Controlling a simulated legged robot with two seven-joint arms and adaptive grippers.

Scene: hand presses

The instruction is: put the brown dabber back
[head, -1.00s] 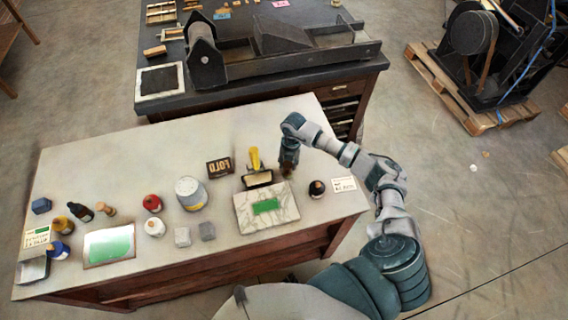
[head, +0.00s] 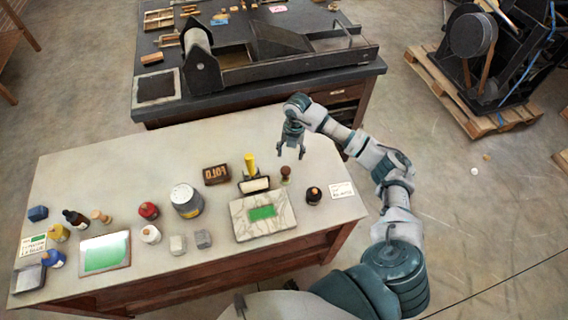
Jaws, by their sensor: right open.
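The brown dabber (head: 286,174) stands upright on the pale table, just right of the yellow-handled roller (head: 251,170) and behind the right end of the marble slab (head: 276,225). My right gripper (head: 290,153) is above and slightly behind the dabber, fingers spread and pointing down, with nothing between them. It looks clear of the dabber. My left gripper is out of view.
A dark bottle (head: 313,195) and a white label card (head: 342,190) are to the right. The FOLD box (head: 216,174), a grey tin (head: 186,200) and several small bottles stand to the left. The table's back strip is clear. A press (head: 285,62) is on the dark bench behind.

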